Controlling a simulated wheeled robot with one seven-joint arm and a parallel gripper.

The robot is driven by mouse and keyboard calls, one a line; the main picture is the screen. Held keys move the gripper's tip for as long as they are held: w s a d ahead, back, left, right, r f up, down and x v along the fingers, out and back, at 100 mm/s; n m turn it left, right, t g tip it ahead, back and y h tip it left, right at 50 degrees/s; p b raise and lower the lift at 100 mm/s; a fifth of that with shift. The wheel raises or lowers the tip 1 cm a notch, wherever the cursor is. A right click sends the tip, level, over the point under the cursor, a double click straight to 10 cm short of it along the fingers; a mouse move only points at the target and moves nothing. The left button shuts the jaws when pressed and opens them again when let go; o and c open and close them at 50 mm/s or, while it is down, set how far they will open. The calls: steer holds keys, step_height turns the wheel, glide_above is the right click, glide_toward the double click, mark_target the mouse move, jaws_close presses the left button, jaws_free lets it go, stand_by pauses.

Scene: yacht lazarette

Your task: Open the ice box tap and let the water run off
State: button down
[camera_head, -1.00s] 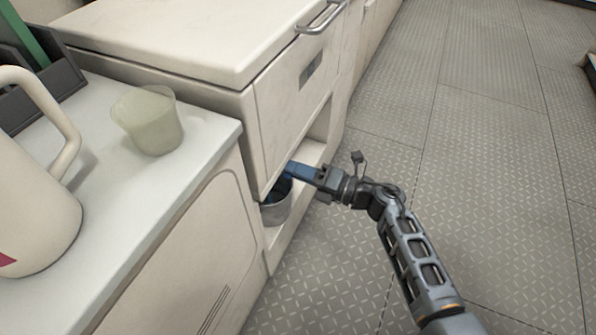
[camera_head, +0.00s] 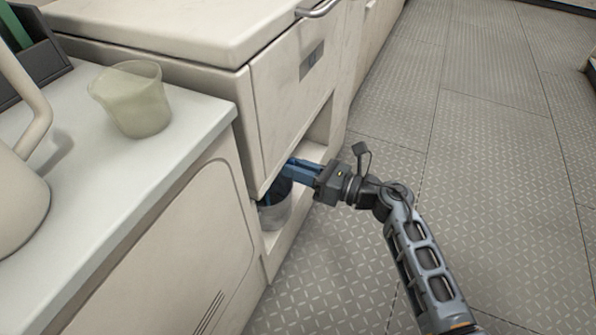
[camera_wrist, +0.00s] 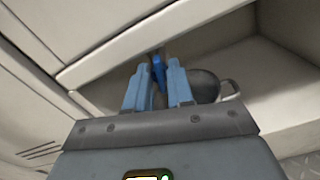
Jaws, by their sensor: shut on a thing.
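The ice box (camera_head: 290,95) is a cream cabinet with a thick lid and a front panel. My gripper (camera_head: 291,168) reaches under its front panel from the right in the head view. In the wrist view, my gripper (camera_wrist: 158,78) has its light blue fingers on either side of the darker blue tap lever (camera_wrist: 158,72) and is shut on it. The tap body is mostly hidden under the panel. A grey metal pot (camera_head: 275,212) stands in the recess below the tap; it also shows behind the fingers in the wrist view (camera_wrist: 206,84). No water stream can be made out.
A white counter (camera_head: 185,150) on the left holds a translucent pale green cup (camera_head: 136,100), a cream jug (camera_head: 18,205) and a dark rack (camera_head: 38,75). The recess shelf (camera_wrist: 265,85) is open beside the pot. The patterned floor (camera_head: 500,170) on the right is clear.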

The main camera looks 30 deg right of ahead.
steer(key=shift+n, duration=1.3)
steer(key=shift+f, duration=0.1)
steer(key=c, duration=1.3)
jaws_free()
steer(key=shift+o, duration=0.2)
steer(key=shift+s, duration=0.1)
steer(key=p+v, duration=0.2)
steer(key=v, duration=0.5)
steer(key=shift+s+d, duration=0.25)
